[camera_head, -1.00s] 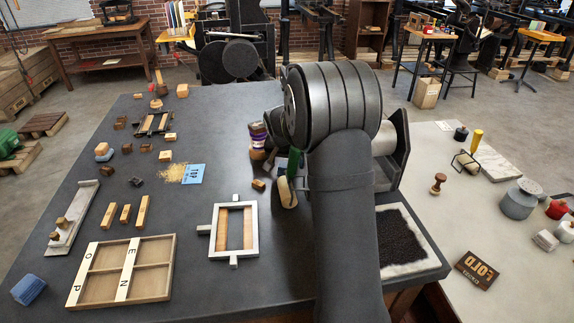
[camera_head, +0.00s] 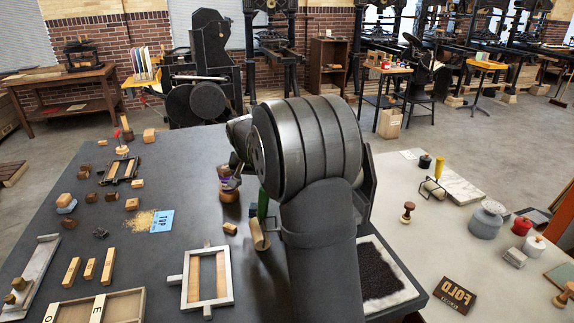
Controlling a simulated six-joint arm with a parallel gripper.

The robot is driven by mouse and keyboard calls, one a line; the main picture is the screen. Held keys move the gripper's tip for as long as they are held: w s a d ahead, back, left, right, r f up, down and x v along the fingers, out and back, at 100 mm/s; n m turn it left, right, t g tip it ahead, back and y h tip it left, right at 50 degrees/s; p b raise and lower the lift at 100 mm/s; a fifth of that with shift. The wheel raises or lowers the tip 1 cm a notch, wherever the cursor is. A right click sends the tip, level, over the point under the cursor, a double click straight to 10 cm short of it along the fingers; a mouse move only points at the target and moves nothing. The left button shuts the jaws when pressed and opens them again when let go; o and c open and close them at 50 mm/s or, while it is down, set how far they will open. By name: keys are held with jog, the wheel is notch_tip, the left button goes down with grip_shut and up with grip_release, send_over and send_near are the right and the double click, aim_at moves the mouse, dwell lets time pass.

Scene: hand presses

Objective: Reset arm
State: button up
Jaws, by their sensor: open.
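My arm (camera_head: 318,225) rises through the middle of the head view, with a large ribbed dark joint (camera_head: 312,140) over the table. A lighter grey link shows at the left of that joint. I cannot make out my gripper or its fingertips; the arm hides the area behind it. A green-handled tool with a wooden lower part (camera_head: 259,235) is on the dark table (camera_head: 200,165), just left of the arm. A purple-banded item (camera_head: 228,196) is behind it, partly covered.
A grey frame with wooden strips (camera_head: 207,278), a blue TOP card (camera_head: 161,221), a compartment tray (camera_head: 125,306) and several wooden blocks lie on the left.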

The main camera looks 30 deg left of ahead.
jog(key=x, duration=0.3)
jog(key=s+x, duration=0.1)
jog(key=x, duration=0.3)
jog(key=s+d+f+x, duration=0.1)
jog(key=x, duration=0.3)
jog(key=shift+s+f, duration=0.1)
jog(key=shift+r, duration=1.7)
